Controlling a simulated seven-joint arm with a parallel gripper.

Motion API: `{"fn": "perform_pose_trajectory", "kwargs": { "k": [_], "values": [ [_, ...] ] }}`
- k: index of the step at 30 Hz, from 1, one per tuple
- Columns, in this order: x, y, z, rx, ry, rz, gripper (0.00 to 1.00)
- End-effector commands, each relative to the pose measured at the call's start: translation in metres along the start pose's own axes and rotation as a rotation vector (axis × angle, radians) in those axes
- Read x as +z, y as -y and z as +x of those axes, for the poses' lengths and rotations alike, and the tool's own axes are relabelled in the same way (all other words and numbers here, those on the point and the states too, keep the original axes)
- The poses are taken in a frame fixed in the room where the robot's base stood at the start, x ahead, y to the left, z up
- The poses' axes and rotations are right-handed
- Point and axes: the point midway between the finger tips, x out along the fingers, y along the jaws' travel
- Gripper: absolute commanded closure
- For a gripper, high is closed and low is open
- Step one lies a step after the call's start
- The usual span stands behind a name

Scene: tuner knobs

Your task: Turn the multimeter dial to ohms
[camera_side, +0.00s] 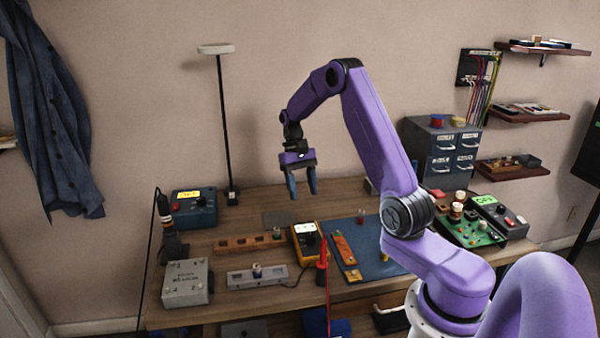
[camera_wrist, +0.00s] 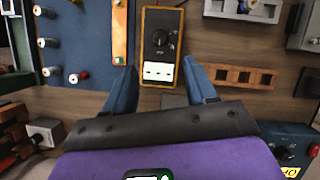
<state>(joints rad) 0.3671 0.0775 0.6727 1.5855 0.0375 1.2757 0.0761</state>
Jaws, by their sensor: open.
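The multimeter (camera_side: 307,242) is a yellow-orange case with a dark face, lying on the wooden bench. In the wrist view the multimeter (camera_wrist: 146,60) shows its white display at the near end. Its round dark dial (camera_wrist: 159,38) sits toward the far end; the dial markings are too small to read. My gripper (camera_side: 303,196) is open and empty, pointing down well above the bench. In the wrist view its two blue fingers (camera_wrist: 164,76) lie on either side of the multimeter's near end, apart from it.
A blue mat (camera_side: 372,262) with an orange strip lies right of the multimeter. A wooden slotted block (camera_side: 235,245) and a grey slotted block (camera_side: 243,279) lie to its left. A red probe (camera_side: 322,275) stands near its front. A lamp (camera_side: 226,130) rises at the back.

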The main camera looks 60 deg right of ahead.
Motion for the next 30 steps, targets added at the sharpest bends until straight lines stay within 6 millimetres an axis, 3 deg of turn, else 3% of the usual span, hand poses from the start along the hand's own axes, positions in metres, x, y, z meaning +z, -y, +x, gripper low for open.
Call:
{"fn": "perform_pose_trajectory", "kwargs": {
  "k": [3,9,23,26,30],
  "values": [
    [0.0,0.0,-0.022,0.0,-0.004,0.001,0.44],
    [0.0,0.0,-0.042,0.0,0.0,0.001,0.44],
    [0.001,0.001,-0.047,0.001,0.0,-0.002,0.44],
    [0.005,0.009,-0.048,0.011,-0.009,-0.029,0.44],
    [0.023,0.038,-0.05,0.048,-0.035,-0.127,0.44]
  ]
}}
